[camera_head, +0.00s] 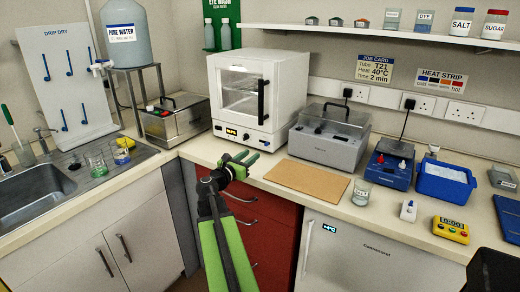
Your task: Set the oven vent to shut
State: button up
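The white oven (284,78) stands on the bench in the corner, with a glass window and a black door handle (261,102). Its door looks closed. A small lit display (231,132) and a dark knob are on the panel below the door. I cannot make out the vent or its setting for certain. My gripper (247,157), with green fingers, is just in front of the oven's lower front, over the counter edge. The two fingers look apart, with nothing seen between them. The gripper appears apart from the oven.
A metal bath (174,121) stands left of the oven and a grey lidded machine (328,145) right of it. A brown board (307,180) lies on the counter at right. A glass beaker (361,193), blue device (388,171), blue tray (444,186) and yellow timer (451,230) are further right.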

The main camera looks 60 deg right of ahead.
aim_at(265, 144)
jog(key=d, duration=1)
jog(key=shift+d, duration=0.2)
jog(key=shift+c, duration=0.2)
grip_shut()
dwell(0.7)
